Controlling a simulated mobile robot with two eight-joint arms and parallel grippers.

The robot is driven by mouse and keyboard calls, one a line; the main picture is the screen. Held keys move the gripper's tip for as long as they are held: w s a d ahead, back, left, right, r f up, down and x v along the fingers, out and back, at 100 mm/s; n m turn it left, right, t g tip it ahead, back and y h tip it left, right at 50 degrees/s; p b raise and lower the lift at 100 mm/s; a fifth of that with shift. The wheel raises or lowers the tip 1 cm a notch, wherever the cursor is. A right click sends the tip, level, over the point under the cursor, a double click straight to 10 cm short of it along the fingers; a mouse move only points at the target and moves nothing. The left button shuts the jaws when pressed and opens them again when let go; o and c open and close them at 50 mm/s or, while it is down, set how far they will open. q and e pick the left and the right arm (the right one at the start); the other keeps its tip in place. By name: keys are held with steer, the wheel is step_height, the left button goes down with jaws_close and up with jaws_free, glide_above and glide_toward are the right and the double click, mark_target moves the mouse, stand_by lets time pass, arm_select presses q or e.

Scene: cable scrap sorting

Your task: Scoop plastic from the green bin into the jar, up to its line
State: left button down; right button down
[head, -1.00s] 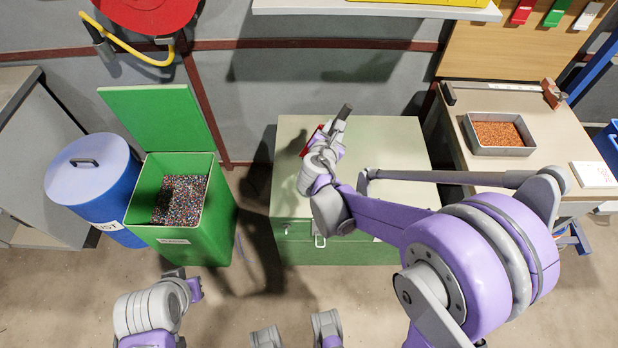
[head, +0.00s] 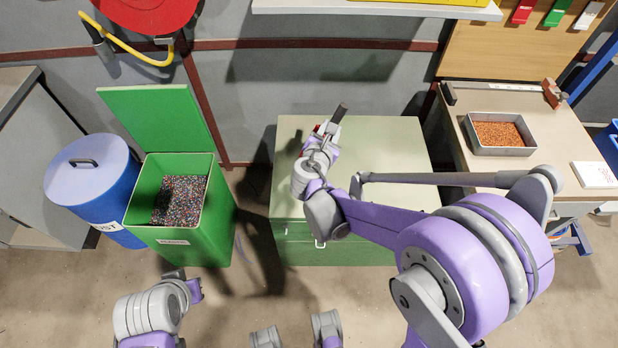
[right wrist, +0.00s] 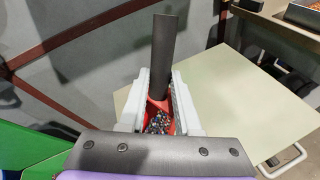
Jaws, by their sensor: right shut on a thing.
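The green bin (head: 218,200) stands open at the left in the head view, with its lid raised behind it. Mixed coloured plastic granules (head: 180,200) lie inside it. My right gripper (head: 325,138) is over the green cabinet, shut on a red scoop with a dark handle (head: 339,113). In the right wrist view the handle (right wrist: 164,50) stands up between the fingers, and dark mixed granules (right wrist: 158,122) show in the red scoop (right wrist: 156,103). My left gripper (head: 188,284) is low in front of the bin; its jaws are unclear. I cannot make out the jar.
The green cabinet top (head: 395,160) is mostly bare. A blue lidded drum (head: 92,185) stands left of the bin. On the right bench is a metal tray (head: 497,151) of orange granules, with a white card (head: 594,174) nearby.

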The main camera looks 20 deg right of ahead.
steer(key=shift+s+a+r+n+t+h+b, duration=0.15)
steer(key=shift+a+n+t+h+b, duration=0.15)
steer(key=shift+a, duration=0.35)
steer(key=shift+s+a+r+n+t+h+b, duration=0.1)
steer(key=shift+a+n+h+b, duration=0.1)
steer(key=shift+a+b, duration=0.3)
steer(key=shift+a, duration=0.1)
steer(key=shift+a, duration=0.1)
steer(key=shift+s+a+n+t+h+b, duration=0.1)
steer(key=shift+a+n+t+h+b, duration=0.2)
steer(key=shift+a+b, duration=0.3)
steer(key=shift+s+a+n+t+h+b, duration=0.1)
steer(key=shift+a+n+t+h+b, duration=0.2)
steer(key=shift+a, duration=0.4)
steer(key=shift+a+f, duration=0.1)
steer(key=shift+s+a+f+n+t+h+b, duration=0.1)
steer(key=shift+a+n+t+h+b, duration=0.15)
steer(key=shift+a+b, duration=0.25)
steer(key=shift+s+a+f+n+t+h+b, duration=0.1)
steer(key=shift+a+n+t+b, duration=0.05)
steer(key=shift+a+n+b, duration=0.3)
